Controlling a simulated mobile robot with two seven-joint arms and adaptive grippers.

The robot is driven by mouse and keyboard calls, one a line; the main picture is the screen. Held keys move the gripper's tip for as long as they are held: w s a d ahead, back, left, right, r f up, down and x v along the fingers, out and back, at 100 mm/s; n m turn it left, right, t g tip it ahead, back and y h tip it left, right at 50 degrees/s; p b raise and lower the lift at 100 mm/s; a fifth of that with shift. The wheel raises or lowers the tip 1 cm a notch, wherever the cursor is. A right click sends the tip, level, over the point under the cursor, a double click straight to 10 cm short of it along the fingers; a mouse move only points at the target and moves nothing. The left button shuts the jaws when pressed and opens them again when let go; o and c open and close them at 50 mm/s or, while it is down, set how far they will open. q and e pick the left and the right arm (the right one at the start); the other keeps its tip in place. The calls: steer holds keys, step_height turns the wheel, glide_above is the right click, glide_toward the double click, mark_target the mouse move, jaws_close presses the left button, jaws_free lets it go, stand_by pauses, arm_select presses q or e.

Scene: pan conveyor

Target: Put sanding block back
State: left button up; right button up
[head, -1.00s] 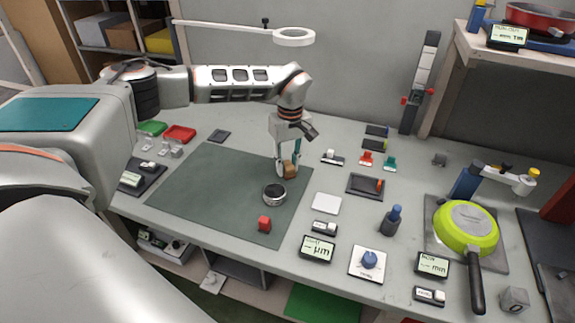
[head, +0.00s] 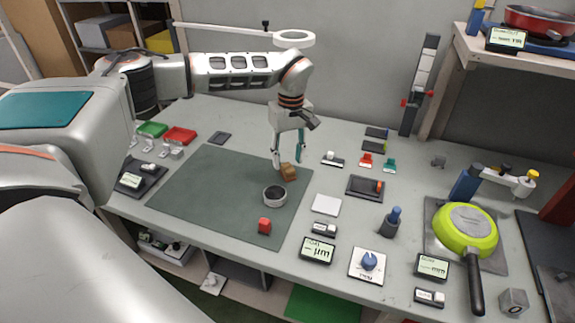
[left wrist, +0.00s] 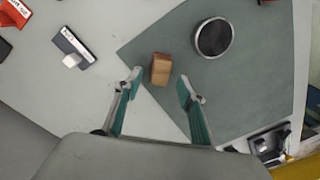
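A small brown block (head: 289,172), which looks like the sanding block, lies on the dark green mat (head: 190,190) near its back right edge. My left gripper (head: 288,158) is just above it with its fingers spread. In the left wrist view the brown block (left wrist: 160,70) shows in the gap between the two open fingertips (left wrist: 159,82), with clear space on both sides. No finger appears to grip it. My right gripper is not in view.
A white square plate (head: 326,205) and a dark tray (head: 365,187) stand to the right. A ring lamp (head: 294,39) hangs behind my arm.

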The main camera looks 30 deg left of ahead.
mark_target(289, 166)
arm_select(q)
step_height(289, 166, up, 8)
steer(key=shift+r+p, duration=0.15)
steer(key=shift+p, duration=0.15)
steer(key=shift+w+d, duration=0.1)
stand_by(0.4)
